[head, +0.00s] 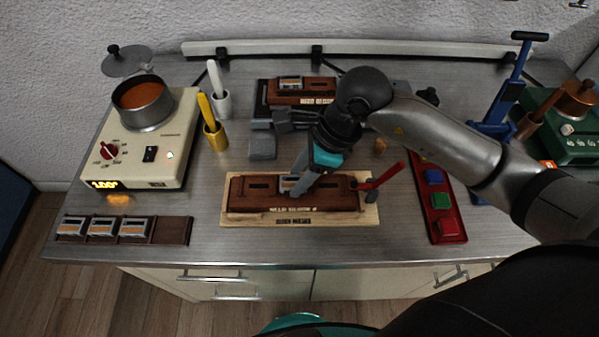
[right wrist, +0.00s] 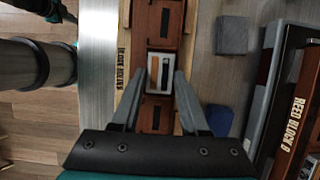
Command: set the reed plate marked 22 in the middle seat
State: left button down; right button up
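A reed plate, light-framed with a dark and orange face, lies at the middle seat of the near wooden reed block (head: 240,190). It shows between my fingertips in the right wrist view (right wrist: 154,84). Its mark is not readable. My right gripper (head: 293,188) reaches down over the block, one finger on each side of the plate; it also shows in the right wrist view (right wrist: 163,76). The gap is about the plate's width, so I cannot tell whether they press on it. The outer seats (right wrist: 165,25) look empty. My left gripper is not in view.
A dark rack (head: 176,231) at front left holds three reed plates, its right end empty. A red-handled lever (head: 382,176) stands at the block's right end, beside a red tray with coloured buttons (head: 440,222). Another reed block (head: 318,88) lies behind. A hotplate (head: 120,165) stands left.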

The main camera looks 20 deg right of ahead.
jog(key=o, duration=0.4)
jog(key=shift+w, duration=0.1)
jog(key=shift+d+r, duration=0.1)
jog(key=shift+d+r, duration=0.1)
jog(key=shift+r, duration=0.2)
jog(key=v, duration=0.9)
jog(key=p+v, duration=0.1)
jog(key=v, duration=0.4)
jog(key=shift+s+r, duration=0.2)
jog(key=shift+s, duration=0.15)
